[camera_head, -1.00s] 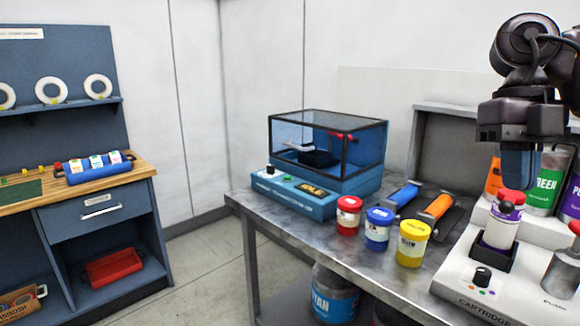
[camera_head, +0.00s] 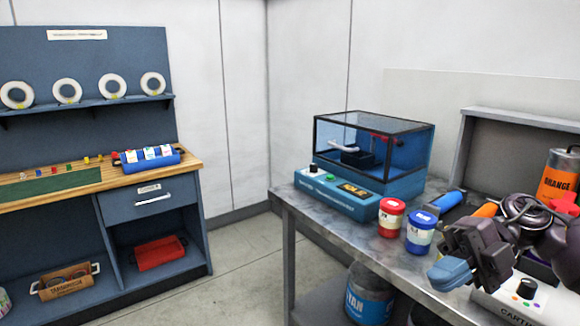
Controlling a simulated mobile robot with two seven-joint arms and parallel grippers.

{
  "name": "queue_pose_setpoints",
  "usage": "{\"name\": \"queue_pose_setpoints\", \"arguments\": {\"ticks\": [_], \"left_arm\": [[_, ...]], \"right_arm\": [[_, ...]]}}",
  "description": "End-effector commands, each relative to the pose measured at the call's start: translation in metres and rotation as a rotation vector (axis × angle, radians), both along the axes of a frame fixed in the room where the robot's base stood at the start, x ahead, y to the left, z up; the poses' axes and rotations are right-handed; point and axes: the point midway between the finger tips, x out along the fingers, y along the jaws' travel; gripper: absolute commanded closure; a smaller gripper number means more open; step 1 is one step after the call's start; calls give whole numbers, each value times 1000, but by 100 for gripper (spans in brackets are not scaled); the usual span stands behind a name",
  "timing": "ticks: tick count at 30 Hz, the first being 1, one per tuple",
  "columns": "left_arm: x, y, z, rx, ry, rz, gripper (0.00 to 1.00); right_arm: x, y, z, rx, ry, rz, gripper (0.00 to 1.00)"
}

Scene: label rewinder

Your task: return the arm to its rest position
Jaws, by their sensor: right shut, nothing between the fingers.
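My right gripper (camera_head: 452,274) is in the lower right of the head view, at the end of the dark arm that comes in from the right edge. Its blue fingers are shut with nothing between them. It is in front of the metal table (camera_head: 345,232), close to the blue-labelled jar (camera_head: 420,231), and hides part of the table and of the white machine (camera_head: 517,297) behind it. I cannot tell whether it touches anything. My left gripper is not in view.
A blue machine with a clear cover (camera_head: 370,150) and a red-labelled jar (camera_head: 391,217) stand on the table. An orange can (camera_head: 558,178) stands at the right. A blue workbench (camera_head: 120,262) with a wooden top is at the left. Open floor (camera_head: 245,255) lies between bench and table.

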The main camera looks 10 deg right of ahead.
Motion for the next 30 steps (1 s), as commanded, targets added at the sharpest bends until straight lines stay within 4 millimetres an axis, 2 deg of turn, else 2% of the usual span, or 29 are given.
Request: {"name": "queue_pose_setpoints", "arguments": {"ticks": [3, 7, 11, 17, 23, 26, 30], "left_arm": [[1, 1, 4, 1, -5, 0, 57], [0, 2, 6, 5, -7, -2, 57], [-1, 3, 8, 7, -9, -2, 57], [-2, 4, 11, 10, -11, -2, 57], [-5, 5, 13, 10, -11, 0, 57], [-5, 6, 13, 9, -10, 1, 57], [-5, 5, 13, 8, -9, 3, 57]], "right_arm": [[6, 16, -21, 223, 34, -145, 100], [15, 23, -45, 425, 82, -346, 100], [23, 21, -75, 582, 146, -582, 100], [22, 6, -136, 725, 282, -989, 100], [-3, -10, -216, 741, 477, -1409, 100], [-28, -15, -259, 703, 599, -1609, 100], [-72, -13, -314, 609, 783, -1844, 100]]}}
